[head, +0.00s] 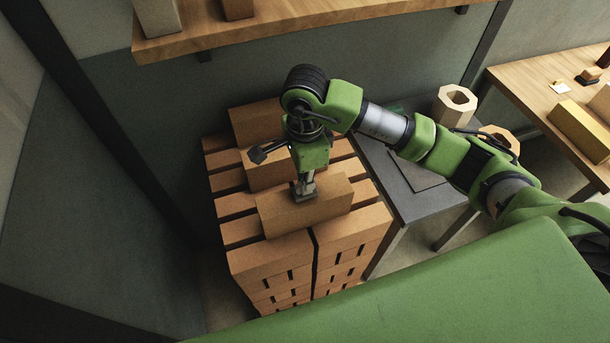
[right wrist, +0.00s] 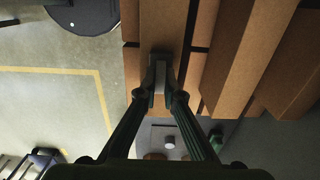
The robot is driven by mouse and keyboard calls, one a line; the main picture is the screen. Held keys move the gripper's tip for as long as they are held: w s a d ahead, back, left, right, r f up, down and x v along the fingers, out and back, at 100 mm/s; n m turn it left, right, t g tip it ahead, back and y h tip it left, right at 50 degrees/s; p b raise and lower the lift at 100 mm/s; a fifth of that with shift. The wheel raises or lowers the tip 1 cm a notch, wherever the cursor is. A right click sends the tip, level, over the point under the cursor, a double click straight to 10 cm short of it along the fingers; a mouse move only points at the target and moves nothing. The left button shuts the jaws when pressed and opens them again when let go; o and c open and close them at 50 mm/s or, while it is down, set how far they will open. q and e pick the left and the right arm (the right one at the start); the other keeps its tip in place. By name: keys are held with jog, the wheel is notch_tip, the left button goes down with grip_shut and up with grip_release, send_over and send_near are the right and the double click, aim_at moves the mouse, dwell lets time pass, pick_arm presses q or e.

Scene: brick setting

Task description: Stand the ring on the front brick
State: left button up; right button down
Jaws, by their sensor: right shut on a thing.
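The front brick (head: 328,198) lies across the top of the brick stack, nearest to me of the loose bricks there. In the right wrist view a brick (right wrist: 162,22) shows just past the fingertips. My right gripper (head: 306,192) points down at the front brick's top, near its middle. In the right wrist view its fingers (right wrist: 160,62) are shut on a small grey piece (right wrist: 160,78), which looks like the ring, mostly hidden between them. Whether it touches the brick I cannot tell. My left gripper is not in view.
Other loose bricks (head: 258,122) lie behind on the stack (head: 268,262). A wooden shelf (head: 300,28) crosses the back wall. A wooden bench (head: 530,82) stands at far right.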

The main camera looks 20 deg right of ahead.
jog(key=shift+f, duration=0.1)
jog(key=shift+f+b, duration=0.15)
jog(key=shift+b, duration=0.15)
jog(key=c, duration=2.2)
grip_release()
jog(key=shift+r, duration=0.35)
jog(key=shift+r+b, duration=1.2)
jog(key=shift+r, duration=4.65)
